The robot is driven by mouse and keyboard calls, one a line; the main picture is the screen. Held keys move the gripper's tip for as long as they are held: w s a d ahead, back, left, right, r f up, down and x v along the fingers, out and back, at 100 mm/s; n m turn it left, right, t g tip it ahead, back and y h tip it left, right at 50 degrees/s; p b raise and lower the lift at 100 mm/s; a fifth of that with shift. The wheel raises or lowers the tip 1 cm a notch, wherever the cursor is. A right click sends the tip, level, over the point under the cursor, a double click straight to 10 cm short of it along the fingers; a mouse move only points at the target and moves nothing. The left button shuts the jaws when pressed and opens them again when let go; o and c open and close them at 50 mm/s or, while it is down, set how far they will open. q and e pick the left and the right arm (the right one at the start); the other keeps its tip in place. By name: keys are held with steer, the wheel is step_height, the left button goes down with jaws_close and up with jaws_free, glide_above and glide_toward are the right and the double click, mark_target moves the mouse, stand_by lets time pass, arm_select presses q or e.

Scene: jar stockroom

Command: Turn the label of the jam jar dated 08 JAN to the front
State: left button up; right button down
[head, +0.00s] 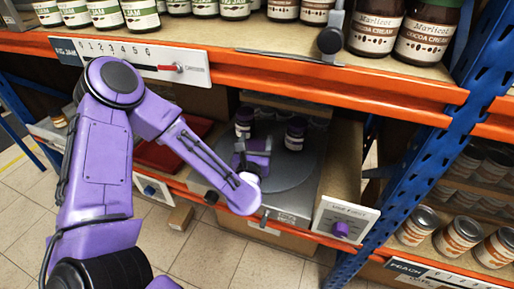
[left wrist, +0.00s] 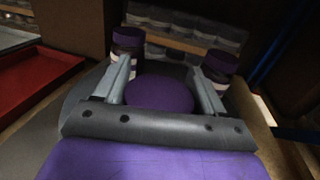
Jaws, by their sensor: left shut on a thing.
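My left gripper (head: 254,152) reaches into the lower shelf bay over a round grey turntable (head: 288,170). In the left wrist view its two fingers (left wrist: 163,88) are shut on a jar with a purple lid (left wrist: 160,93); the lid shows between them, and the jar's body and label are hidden. Two more purple-lidded jars stand behind it, one at the left (left wrist: 127,50) and one at the right (left wrist: 219,68). They also show in the head view, at the left (head: 244,121) and right (head: 296,133). No date is readable on any jar. My right gripper is not in view.
An orange shelf beam (head: 400,92) crosses above the bay, and a blue upright (head: 425,135) stands to the right. A panel with a purple knob (head: 341,229) is at the bay's front right. A red tray (left wrist: 38,78) lies to the left. More jars stand at the back.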

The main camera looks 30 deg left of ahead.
arm_select(q)
steer(key=n+g+y+b, duration=0.1)
steer(key=y, duration=0.1)
steer(key=n+g+y+b, duration=0.2)
steer(key=shift+s+a+f, duration=0.15)
steer(key=shift+a+n+g+y+b, duration=0.15)
steer(key=shift+n+g+y+b, duration=0.3)
steer(key=shift+n+g+y, duration=0.25)
steer(key=shift+r, duration=0.2)
steer(key=shift+s+f+b, duration=0.1)
steer(key=shift+f+b, duration=0.2)
steer(key=shift+b, duration=0.05)
steer(key=o, duration=1.8)
steer(key=shift+o, duration=0.2)
steer(key=v, duration=1)
steer(key=shift+s+d, duration=0.15)
steer(key=shift+d, duration=0.1)
steer(key=shift+f, duration=0.2)
steer(key=shift+c, duration=0.5)
